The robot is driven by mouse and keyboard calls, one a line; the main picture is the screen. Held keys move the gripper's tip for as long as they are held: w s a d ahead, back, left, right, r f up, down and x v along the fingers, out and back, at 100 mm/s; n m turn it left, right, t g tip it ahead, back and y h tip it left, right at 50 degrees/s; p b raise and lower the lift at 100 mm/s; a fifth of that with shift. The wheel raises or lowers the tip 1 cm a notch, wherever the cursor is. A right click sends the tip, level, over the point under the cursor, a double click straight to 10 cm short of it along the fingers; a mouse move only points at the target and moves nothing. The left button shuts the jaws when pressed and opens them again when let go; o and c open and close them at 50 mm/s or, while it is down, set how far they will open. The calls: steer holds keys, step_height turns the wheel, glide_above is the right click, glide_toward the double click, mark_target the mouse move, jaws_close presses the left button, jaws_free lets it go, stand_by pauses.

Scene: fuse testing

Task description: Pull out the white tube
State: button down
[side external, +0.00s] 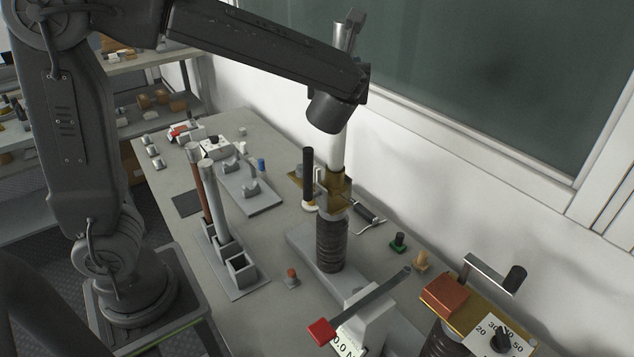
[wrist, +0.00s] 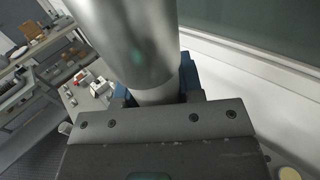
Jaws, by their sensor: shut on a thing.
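The white tube (side external: 336,152) stands nearly upright, with a silver metal end (side external: 346,32) on top. Its lower part is at the brass fitting (side external: 342,190) above a dark ribbed insulator (side external: 330,245); I cannot tell whether its bottom end is still seated. My gripper (wrist: 155,92) is shut on the tube, with blue pads on both sides, just below the metal end (wrist: 128,40). In the side view my wrist hides the fingers and part of the tube.
A grey rack (side external: 242,270) on the bench holds a brown tube (side external: 204,195) and a grey tube (side external: 214,200); its front slot looks empty. A black handle (side external: 307,172) stands beside the fitting. A lever with a red end (side external: 321,330) is in front. The wall is close behind.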

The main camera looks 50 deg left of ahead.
steer(key=shift+r, duration=0.1)
stand_by(0.3)
steer(key=shift+d+r, duration=0.15)
steer(key=shift+r, duration=3.5)
